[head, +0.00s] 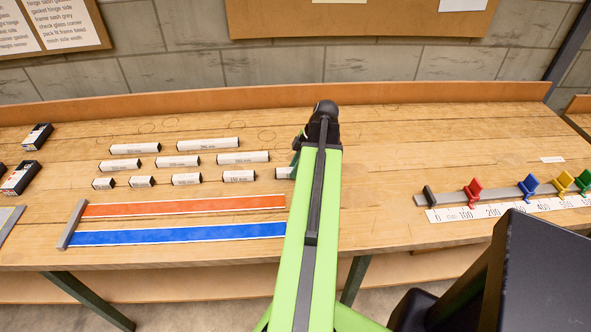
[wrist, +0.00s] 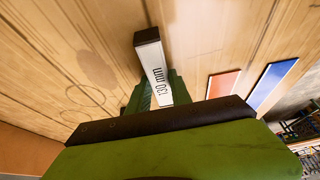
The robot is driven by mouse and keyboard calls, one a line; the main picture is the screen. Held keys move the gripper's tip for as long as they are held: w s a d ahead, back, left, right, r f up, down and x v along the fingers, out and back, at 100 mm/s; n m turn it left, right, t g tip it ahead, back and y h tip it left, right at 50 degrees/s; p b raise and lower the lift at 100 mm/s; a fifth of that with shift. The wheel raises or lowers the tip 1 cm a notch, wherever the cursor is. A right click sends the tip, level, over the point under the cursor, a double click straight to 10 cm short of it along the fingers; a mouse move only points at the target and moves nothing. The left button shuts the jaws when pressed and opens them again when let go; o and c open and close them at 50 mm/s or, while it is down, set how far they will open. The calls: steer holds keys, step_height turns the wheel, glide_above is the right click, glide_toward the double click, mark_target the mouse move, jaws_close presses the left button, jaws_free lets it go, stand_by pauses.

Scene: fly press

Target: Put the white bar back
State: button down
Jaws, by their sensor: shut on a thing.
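My gripper (head: 299,142) is at the far end of my green arm, right of the rows of white bars. In the wrist view my gripper (wrist: 160,95) is shut on a white bar with black ends, marked 130 mm (wrist: 154,62). In the head view only the left part of this white bar (head: 284,173) shows; my arm hides the rest. I cannot tell whether it touches the table. Other white bars lie in rows to the left, including a long one (head: 208,144), one below it (head: 243,157) and a shorter one (head: 239,176).
An orange strip (head: 185,206) and a blue strip (head: 180,234) lie in front of the bars, with a grey stop (head: 72,225) at their left end. A rail with coloured clips (head: 473,191) and a scale (head: 480,212) lies at the right. The tabletop between is clear.

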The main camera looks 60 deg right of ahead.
steer(key=shift+f, duration=0.25)
steer(key=c, duration=1.2)
jaws_free()
steer(key=shift+r, duration=0.1)
steer(key=shift+o, duration=0.2)
steer(key=shift+r, duration=0.25)
steer(key=p+v, duration=1.1)
steer(key=v, duration=0.1)
steer(key=shift+w+f, duration=0.1)
